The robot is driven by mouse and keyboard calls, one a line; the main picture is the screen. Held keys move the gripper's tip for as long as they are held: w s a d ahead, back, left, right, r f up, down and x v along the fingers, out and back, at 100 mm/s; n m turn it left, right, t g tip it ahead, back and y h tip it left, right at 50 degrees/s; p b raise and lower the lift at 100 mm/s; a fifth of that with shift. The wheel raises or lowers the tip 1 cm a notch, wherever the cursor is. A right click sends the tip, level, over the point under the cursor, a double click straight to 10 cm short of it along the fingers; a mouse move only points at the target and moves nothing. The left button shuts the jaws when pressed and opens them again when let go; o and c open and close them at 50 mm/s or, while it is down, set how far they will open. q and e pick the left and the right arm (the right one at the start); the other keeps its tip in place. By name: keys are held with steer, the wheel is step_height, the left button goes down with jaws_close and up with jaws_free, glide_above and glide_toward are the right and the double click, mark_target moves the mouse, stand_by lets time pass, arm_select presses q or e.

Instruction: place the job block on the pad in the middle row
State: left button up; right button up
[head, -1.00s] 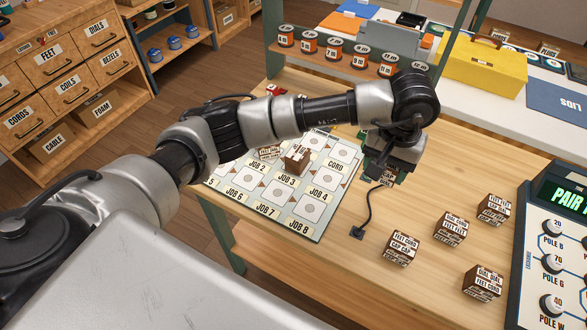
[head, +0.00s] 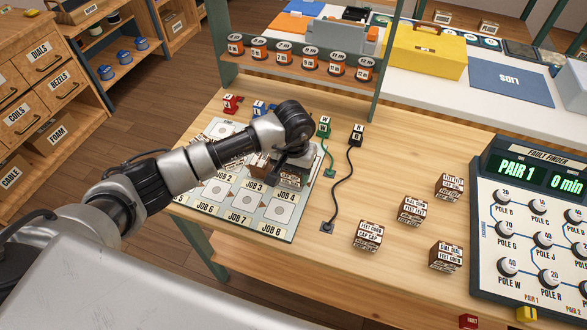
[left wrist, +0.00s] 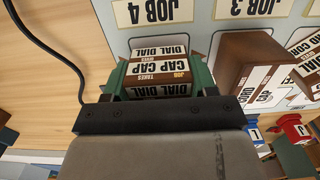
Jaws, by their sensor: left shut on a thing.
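My left gripper (head: 292,165) is shut on a brown job block (head: 291,182) with white labels. In the left wrist view the block (left wrist: 157,75) sits between the green-edged fingers (left wrist: 157,88) and its label reads CAP CAP, DIAL DIAL. The gripper holds it over the right part of the grey job board (head: 272,231), close to the JOB 4 label (left wrist: 152,11). Whether the block touches the board cannot be told. The arm hides part of the middle row. Another brown block (left wrist: 248,68) stands on the board beside the held one. My right gripper is not in view.
Several labelled blocks (head: 412,211) stand on the open table to the right. A black cord (head: 340,190) and a green cord (head: 329,155) lie right of the board. The fault finder panel (head: 530,230) is at far right. A shelf of orange spools (head: 283,53) stands behind.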

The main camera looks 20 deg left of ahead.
arm_select(q)
steer(key=shift+f, duration=0.2)
steer(key=shift+f, duration=0.2)
steer(key=o, duration=0.9)
steer(key=shift+o, duration=0.2)
steer(key=shift+r, duration=0.1)
steer(key=shift+r, duration=0.3)
step_height(320, 180, up, 12)
steer(key=shift+f+b, duration=0.15)
steer(key=shift+b, duration=1)
